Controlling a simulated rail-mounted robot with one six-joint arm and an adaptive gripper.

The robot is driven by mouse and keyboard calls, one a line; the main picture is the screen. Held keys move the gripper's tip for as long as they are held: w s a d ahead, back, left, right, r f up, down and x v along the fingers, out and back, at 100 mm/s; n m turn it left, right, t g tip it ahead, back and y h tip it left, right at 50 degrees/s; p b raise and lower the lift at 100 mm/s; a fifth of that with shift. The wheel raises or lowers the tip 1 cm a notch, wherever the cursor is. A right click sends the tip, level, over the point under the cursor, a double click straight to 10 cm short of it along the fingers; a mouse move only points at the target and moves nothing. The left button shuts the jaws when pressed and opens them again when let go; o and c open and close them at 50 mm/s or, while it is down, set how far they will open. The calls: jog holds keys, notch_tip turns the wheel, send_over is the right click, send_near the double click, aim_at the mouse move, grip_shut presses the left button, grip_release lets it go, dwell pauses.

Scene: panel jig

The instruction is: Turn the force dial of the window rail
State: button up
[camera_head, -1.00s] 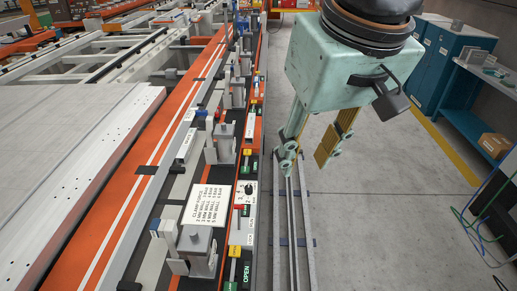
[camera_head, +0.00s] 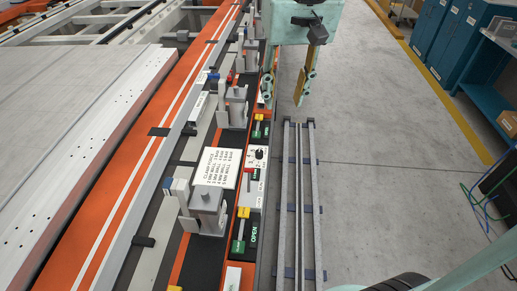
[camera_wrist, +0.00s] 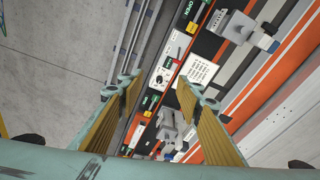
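The force dial (camera_head: 260,153) is a small black knob on a white panel on the window rail. It stands beside a white clamp force placard (camera_head: 217,166). My gripper (camera_head: 285,98) is at the top of the head view, with its fingers pointing down and apart. It is open and empty, beyond the dial and apart from it. In the wrist view, the dial (camera_wrist: 159,79) shows in the gap between my two yellow-padded fingers (camera_wrist: 158,88), some distance below them. The dial's pointer setting is too small to read.
Grey clamps (camera_head: 208,208) stand along the rail on both sides of the dial. A red lever and a yellow-handled valve (camera_head: 243,213) with a green OPEN label sit close to it.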

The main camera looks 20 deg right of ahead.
jog(key=w+f+g, duration=0.1)
jog(key=w+f, duration=1)
jog(key=w, duration=0.1)
jog(key=m+g, duration=0.1)
send_over(259, 152)
notch_tip(259, 152, down, 15)
jog(key=shift+f, duration=0.2)
jog(key=shift+f+b, duration=0.95)
jog(key=shift+f, duration=5.75)
jog(key=shift+c, duration=0.3)
jog(key=c, duration=0.8)
